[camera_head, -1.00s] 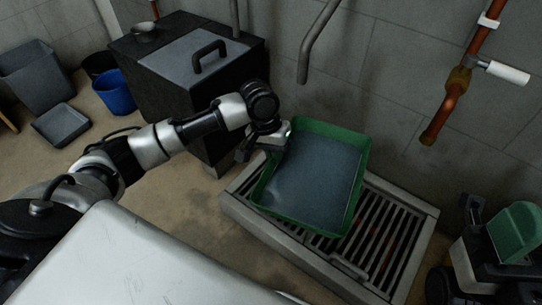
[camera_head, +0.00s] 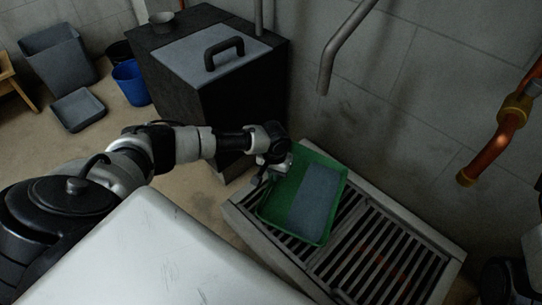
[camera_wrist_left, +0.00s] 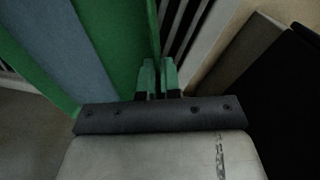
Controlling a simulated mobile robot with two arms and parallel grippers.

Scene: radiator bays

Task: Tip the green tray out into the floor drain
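The green tray (camera_head: 284,192) is in the head view above the left part of the slatted floor drain (camera_head: 385,252). It is tilted, and blue-grey water (camera_head: 318,196) covers its right part while a strip of green bottom shows bare on the left. My left gripper (camera_head: 276,167) is at the tray's left rim and looks shut on it. In the left wrist view the two green-tipped fingers (camera_wrist_left: 158,78) are close together at the tray's edge (camera_wrist_left: 125,45). No water is seen falling. My right gripper is not in view.
A black box (camera_head: 195,75) with a handled grey lid stands left of the drain. A grey pipe (camera_head: 345,45) and a copper pipe (camera_head: 495,145) come from the wall above. A blue bucket (camera_head: 131,83) and grey bins (camera_head: 58,58) are at the far left.

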